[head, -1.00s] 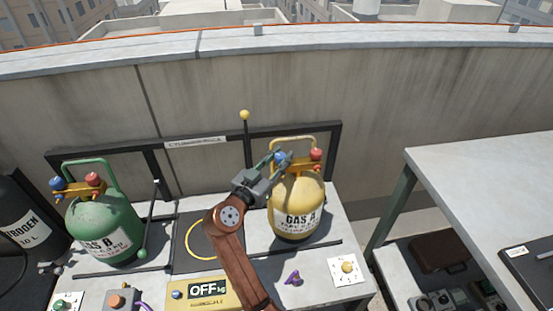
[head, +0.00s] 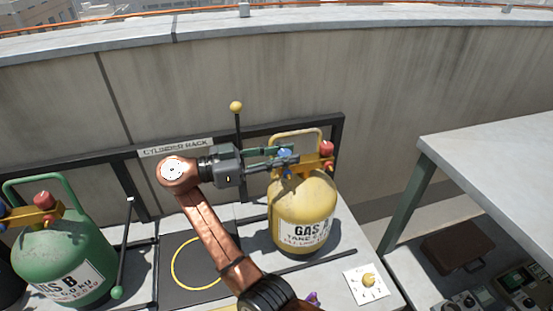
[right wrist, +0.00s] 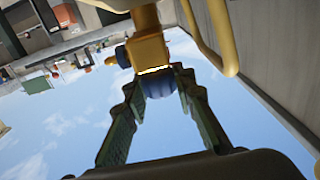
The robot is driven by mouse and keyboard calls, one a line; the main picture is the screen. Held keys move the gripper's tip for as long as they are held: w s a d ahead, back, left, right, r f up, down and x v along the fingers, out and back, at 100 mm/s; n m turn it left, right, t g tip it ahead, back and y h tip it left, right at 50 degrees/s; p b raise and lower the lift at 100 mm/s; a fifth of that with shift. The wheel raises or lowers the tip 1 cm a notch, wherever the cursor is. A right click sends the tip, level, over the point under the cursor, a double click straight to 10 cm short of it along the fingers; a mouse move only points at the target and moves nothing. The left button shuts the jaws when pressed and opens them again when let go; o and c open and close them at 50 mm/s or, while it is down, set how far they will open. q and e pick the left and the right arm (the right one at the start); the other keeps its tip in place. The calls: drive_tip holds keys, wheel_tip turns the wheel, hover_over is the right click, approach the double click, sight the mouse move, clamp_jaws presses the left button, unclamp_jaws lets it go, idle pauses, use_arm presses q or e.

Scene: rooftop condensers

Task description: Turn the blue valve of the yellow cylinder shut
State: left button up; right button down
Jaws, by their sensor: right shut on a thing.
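In the right wrist view the blue valve (right wrist: 158,86) sits between the two fingertips, in front of the brass block (right wrist: 148,50). My left gripper is not in view.
A green cylinder (head: 62,258) labelled GAS B stands at the left. A post with a yellow ball (head: 236,106) rises behind my right gripper. The dark rack frame (head: 338,150) runs behind the cylinders.

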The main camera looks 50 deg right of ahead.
sight(285, 152)
drive_tip(key=shift+m+g+y+b, duration=0.3)
drive_tip(key=shift+m+g+y, duration=0.35)
drive_tip(key=shift+g, duration=0.25)
drive_tip(key=shift+m+g, duration=0.25)
drive_tip(key=shift+g, duration=0.05)
drive_tip(key=c, duration=1.6)
unclamp_jaws()
wheel_tip(285, 152, up, 10)
drive_tip(key=shift+d, duration=0.1)
